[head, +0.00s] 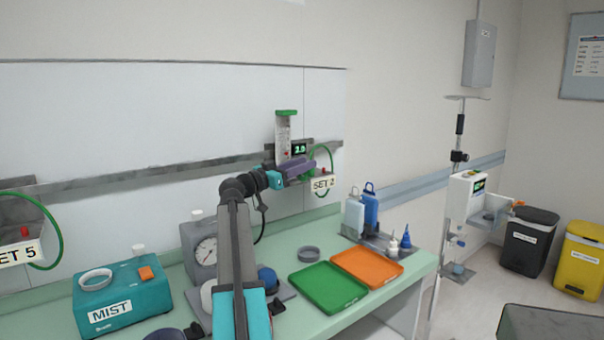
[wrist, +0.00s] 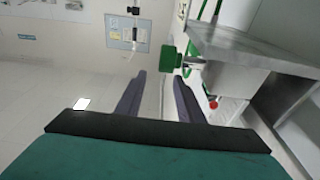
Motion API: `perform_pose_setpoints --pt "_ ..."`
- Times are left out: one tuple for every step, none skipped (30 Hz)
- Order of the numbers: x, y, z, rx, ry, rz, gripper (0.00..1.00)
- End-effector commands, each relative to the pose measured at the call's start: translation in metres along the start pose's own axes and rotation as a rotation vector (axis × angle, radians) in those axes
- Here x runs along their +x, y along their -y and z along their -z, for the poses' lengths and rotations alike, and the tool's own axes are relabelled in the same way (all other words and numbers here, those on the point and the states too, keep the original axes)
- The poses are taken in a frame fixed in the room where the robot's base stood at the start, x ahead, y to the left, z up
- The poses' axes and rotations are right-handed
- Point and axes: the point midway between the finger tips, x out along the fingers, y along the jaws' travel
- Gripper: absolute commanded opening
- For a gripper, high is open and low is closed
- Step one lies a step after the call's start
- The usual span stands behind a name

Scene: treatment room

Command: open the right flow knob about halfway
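The right flow unit (head: 283,135) is on the wall rail, with a clear upright tube, a green knob (head: 287,112) on top and a small lit display (head: 299,149) that seems to read 2.0. Its label (head: 322,184) reads SET 2. My gripper (head: 303,167) is in front of the unit, below the knob, and hides part of it. In the wrist view my gripper (wrist: 160,77) has its two purple fingers apart with nothing between them. A green knob (wrist: 169,54) shows beyond the right fingertip, apart from it.
A second unit (head: 24,235), labelled SET 5, is at the left edge. Below on the bench are a teal MIST box (head: 122,297), a grey gauge box (head: 200,251), a green tray (head: 328,287), an orange tray (head: 367,266) and bottles. A green hose (head: 330,158) loops beside the right unit.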

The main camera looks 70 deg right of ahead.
Motion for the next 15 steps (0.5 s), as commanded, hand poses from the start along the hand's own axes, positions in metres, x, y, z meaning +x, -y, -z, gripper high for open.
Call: perform_pose_setpoints --pt "-0.003 -0.004 0.000 0.000 0.000 0.000 0.34" --pt "-0.005 -0.007 0.000 -0.001 0.000 0.000 0.34" --pt "-0.006 -0.009 0.000 -0.001 0.000 0.001 0.34" --pt "-0.008 -0.011 0.001 -0.001 0.000 0.001 0.34" --pt "-0.009 -0.013 0.001 -0.001 0.000 0.001 0.34" --pt "-0.011 -0.016 0.002 -0.001 0.000 0.001 0.34" --pt "-0.013 -0.018 0.002 0.000 0.000 0.001 0.34" --pt "-0.014 -0.021 0.003 0.000 0.000 0.001 0.34" --pt "-0.016 -0.023 0.004 0.000 0.000 0.001 0.34" --pt "-0.018 -0.026 0.004 0.001 0.000 0.001 0.34" --pt "-0.020 -0.028 0.005 0.001 0.000 0.001 0.34" --pt "-0.022 -0.032 0.006 0.001 0.000 0.001 0.34" --pt "-0.024 -0.034 0.006 0.001 0.000 0.001 0.34" --pt "-0.025 -0.037 0.007 0.001 0.000 0.001 0.34" --pt "-0.028 -0.040 0.007 0.001 0.000 0.001 0.34"
